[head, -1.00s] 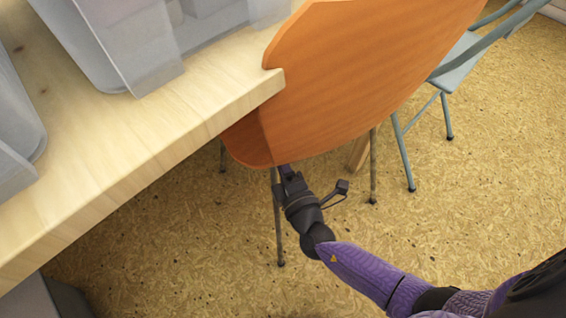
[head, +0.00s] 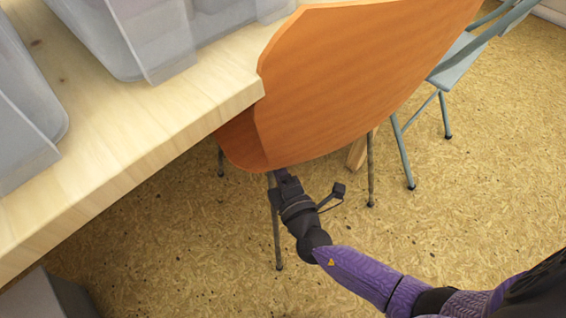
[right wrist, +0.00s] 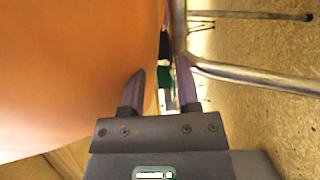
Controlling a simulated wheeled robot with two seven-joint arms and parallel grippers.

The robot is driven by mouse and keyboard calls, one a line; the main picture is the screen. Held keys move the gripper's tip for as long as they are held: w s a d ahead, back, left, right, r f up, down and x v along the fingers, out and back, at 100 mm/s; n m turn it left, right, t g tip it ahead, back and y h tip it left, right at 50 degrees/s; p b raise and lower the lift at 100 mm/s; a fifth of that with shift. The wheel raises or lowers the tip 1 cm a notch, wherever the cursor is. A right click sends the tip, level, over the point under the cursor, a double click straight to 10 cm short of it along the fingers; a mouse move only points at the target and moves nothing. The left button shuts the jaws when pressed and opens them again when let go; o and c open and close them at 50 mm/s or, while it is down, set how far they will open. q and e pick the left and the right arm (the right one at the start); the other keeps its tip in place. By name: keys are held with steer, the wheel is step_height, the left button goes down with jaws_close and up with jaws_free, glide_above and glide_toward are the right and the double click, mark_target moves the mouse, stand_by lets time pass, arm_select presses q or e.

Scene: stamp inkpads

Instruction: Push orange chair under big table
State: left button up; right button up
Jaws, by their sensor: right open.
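The orange chair (head: 350,80) stands at the edge of the big wooden table (head: 150,140). Its tall back rises beside and over the table's edge, and part of its seat reaches below the tabletop. My right gripper (head: 283,178) is low at the chair's near side, by a metal leg, with its fingertips partly hidden. In the right wrist view my right gripper (right wrist: 160,82) is open. The orange panel (right wrist: 70,70) is at its left finger and a metal chair tube (right wrist: 250,76) at its right finger; I cannot tell whether they touch. My left gripper is out of view.
Grey-blue plastic bins (head: 140,40) stand on the table. A blue-grey folding chair (head: 455,65) stands to the right, beyond the orange chair. A grey box (head: 45,300) is at the bottom left. The speckled floor (head: 480,220) at the right is clear.

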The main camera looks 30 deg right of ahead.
arm_select(q)
steer(key=s+f+p, duration=0.2)
steer(key=s+f, duration=0.1)
steer(key=s, duration=0.4)
steer(key=shift+f+g, duration=0.3)
steer(key=shift+g, duration=0.1)
arm_select(e)
steer(key=s, duration=1)
steer(key=shift+a, duration=0.4)
arm_select(q)
steer(key=shift+a, duration=0.1)
arm_select(e)
steer(key=shift+f, duration=0.1)
